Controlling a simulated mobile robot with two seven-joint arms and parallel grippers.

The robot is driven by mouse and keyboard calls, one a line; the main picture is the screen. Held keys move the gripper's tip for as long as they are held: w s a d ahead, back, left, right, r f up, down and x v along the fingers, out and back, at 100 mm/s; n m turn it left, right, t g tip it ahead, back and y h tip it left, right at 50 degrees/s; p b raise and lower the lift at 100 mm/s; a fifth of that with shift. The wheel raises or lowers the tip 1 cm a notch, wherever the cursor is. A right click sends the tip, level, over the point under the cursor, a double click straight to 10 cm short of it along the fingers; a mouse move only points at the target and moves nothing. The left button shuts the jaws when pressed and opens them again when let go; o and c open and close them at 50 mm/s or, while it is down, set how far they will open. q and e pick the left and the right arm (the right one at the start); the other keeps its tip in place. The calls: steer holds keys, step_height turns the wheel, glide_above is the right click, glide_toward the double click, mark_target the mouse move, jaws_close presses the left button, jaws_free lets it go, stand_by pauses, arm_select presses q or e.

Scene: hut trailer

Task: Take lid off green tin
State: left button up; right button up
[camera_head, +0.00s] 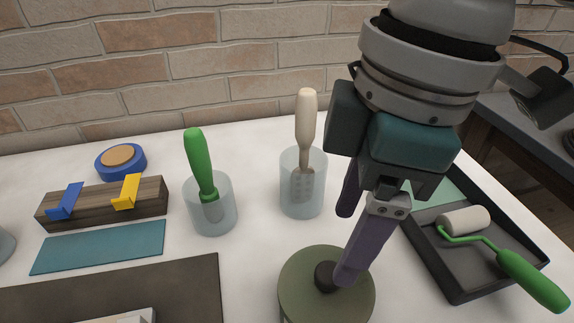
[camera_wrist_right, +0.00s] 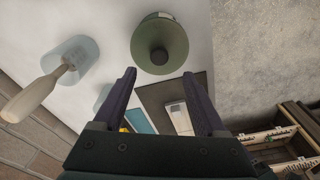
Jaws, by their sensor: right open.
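The green tin shows in the wrist view (camera_wrist_right: 150,17) and at the bottom of the head view, with its round olive-green lid (camera_head: 301,279) on top. A dark round knob (camera_head: 325,277) stands at the lid's middle; the knob also shows in the wrist view (camera_wrist_right: 159,57). My right gripper (camera_head: 346,248) is open and empty, its purple fingers spread above and beside the lid. In the head view one fingertip overlaps the knob's right edge; I cannot tell whether they touch. In the wrist view the tin lies just beyond the fingertips (camera_wrist_right: 159,76). My left gripper is out of view.
Two clear cups hold a green-handled tool (camera_head: 198,165) and a beige-handled tool (camera_head: 306,130) behind the tin. A black paint tray (camera_head: 455,285) with a green-handled roller (camera_head: 465,222) stands right. A wooden block (camera_head: 95,207) with clips, a blue round item (camera_head: 121,161) and a dark mat (camera_head: 150,290) lie left.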

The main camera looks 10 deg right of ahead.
mark_target(330, 272)
step_height(330, 272, down, 2)
steer(key=shift+s+a, duration=0.1)
steer(key=shift+a, duration=0.05)
steer(key=f, duration=0.5)
steer(key=shift+w+a+f, duration=0.15)
steer(key=shift+w, duration=0.05)
steer(key=shift+c, duration=0.2)
jaws_close()
